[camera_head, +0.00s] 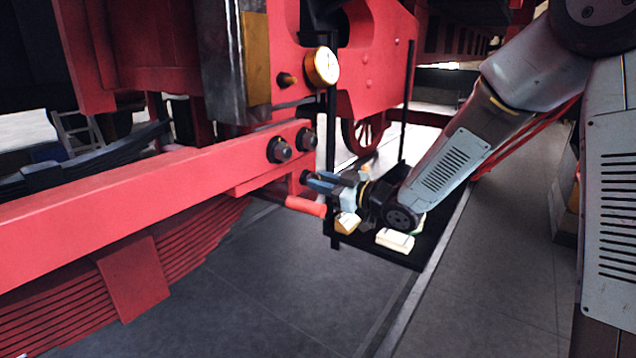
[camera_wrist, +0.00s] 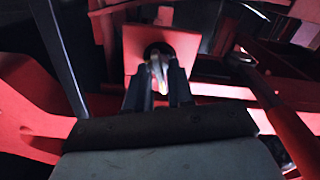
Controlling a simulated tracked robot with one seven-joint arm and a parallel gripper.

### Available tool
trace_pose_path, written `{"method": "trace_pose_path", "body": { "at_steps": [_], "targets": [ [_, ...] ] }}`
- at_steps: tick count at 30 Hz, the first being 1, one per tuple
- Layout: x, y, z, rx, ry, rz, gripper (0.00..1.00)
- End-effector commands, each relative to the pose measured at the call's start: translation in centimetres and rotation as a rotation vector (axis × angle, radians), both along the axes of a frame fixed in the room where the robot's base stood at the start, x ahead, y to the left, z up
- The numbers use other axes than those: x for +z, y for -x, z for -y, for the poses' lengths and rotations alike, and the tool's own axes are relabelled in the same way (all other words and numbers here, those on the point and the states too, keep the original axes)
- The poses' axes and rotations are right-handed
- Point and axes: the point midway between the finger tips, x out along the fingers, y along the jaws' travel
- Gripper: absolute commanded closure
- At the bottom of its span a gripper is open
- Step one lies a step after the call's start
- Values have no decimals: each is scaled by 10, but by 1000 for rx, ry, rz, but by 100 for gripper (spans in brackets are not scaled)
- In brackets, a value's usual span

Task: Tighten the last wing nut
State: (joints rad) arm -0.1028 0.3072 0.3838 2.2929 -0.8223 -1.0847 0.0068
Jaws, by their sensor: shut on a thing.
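My gripper (camera_head: 318,181) reaches left to the red frame of the locomotive, below the end of the long red beam. In the wrist view my gripper (camera_wrist: 158,75) has its two dark fingers closed around a small pale metal piece, the wing nut (camera_wrist: 157,66). It sits in front of a dark round hole or boss on a red plate (camera_wrist: 133,48). In the head view the fingers hide the wing nut. Whether it is seated tight against the plate cannot be told.
Two dark bolts (camera_head: 280,149) stick out of the red beam (camera_head: 150,190) just above. A red handle (camera_head: 305,206) lies just below my gripper. A black stand (camera_head: 405,258) with pale blocks (camera_head: 395,240) is under my wrist. A round gauge (camera_head: 322,67) is above. The grey floor is clear in front.

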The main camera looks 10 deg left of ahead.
Motion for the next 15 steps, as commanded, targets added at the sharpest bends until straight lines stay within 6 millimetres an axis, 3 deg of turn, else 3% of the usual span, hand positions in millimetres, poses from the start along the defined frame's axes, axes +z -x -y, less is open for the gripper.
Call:
{"method": "trace_pose_path", "body": {
  "at_steps": [15],
  "targets": [
    [2, -8, 6, -18, -78, -175, 100]
  ]
}}
